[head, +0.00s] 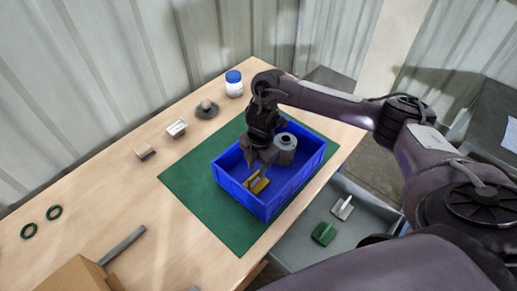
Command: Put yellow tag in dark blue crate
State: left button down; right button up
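The blue crate (294,194) stands on a green mat on the table. The yellow tag (259,186) is inside it, near the front left wall. My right gripper (259,171) points down into the crate, directly over the yellow tag. Its fingertips are at the tag's upper part; whether they grip it or stand apart from it is too small to tell. A grey ribbed filter cartridge (285,155) stands in the back of the crate, partly behind my gripper. My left gripper is not in view.
Beside the table, a grey bin (372,232) holds a green tag (324,233) and a white tag (342,208). A cardboard box (78,275) is front left.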

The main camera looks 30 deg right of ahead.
notch_tip(320, 180, up, 9)
jog(key=d+p, duration=0.1)
jog(key=shift+w+p, duration=0.15)
jog(key=shift+p, duration=0.15)
jog(key=shift+f, duration=0.15)
